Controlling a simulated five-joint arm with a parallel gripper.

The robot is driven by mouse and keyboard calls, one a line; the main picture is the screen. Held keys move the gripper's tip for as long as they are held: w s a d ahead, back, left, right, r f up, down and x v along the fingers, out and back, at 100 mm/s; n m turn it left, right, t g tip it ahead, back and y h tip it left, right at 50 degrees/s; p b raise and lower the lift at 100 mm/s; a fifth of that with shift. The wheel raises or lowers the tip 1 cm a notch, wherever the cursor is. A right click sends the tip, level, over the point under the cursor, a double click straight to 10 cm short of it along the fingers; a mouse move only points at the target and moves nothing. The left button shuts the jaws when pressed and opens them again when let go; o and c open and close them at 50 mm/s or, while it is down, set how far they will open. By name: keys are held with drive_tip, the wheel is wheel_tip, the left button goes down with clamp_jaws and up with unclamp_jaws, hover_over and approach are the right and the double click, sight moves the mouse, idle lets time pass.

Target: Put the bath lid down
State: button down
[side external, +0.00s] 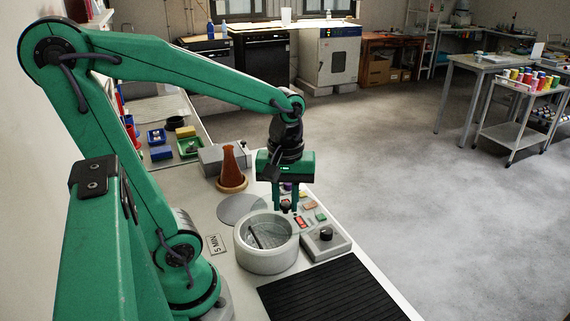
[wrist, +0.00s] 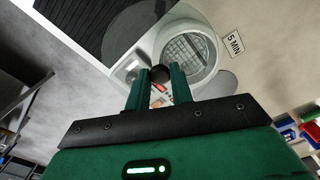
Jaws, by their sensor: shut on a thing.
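My gripper (side external: 285,206) is above the far right edge of the round white bath (side external: 267,262). In the wrist view its two fingers (wrist: 160,78) are closed on a round black knob (wrist: 160,73), which I take as the bath lid's knob. The lid's plate cannot be clearly made out; it may be clear. The bath's mesh-like inside shows in the wrist view (wrist: 187,52). A flat grey disc (side external: 240,208) lies on the bench behind and left of the bath, with nothing on it.
A control box with a black knob (side external: 326,234) stands right of the bath. A black ribbed mat (side external: 330,290) lies in front. A "5 MIN" card (side external: 215,244) is to the left. A brown flask (side external: 231,165) stands behind the grey disc. Small coloured items (side external: 309,205) lie near my gripper.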

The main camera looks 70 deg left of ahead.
drive_tip(key=s+a+f+n, duration=0.1)
drive_tip(key=a+f+n, duration=0.45)
drive_tip(key=a, duration=0.75)
drive_tip(key=s+a+f+n, duration=0.2)
drive_tip(key=a+f+n, duration=0.1)
drive_tip(key=a+n, duration=0.8)
drive_tip(key=shift+m, duration=0.95)
drive_tip(key=shift+w+a+f, duration=0.1)
drive_tip(key=shift+a+f, duration=0.2)
drive_tip(key=shift+f, duration=1)
drive_tip(key=shift+w+a+f, duration=0.1)
drive_tip(key=shift+a+f, duration=0.2)
drive_tip(key=shift+f, duration=0.95)
drive_tip(key=shift+a+f, duration=0.3)
drive_tip(key=shift+f, duration=1)
drive_tip(key=shift+f, duration=0.1)
drive_tip(key=c, duration=1.2)
unclamp_jaws()
drive_tip(key=shift+c, duration=0.2)
wheel_tip(320, 180, up, 12)
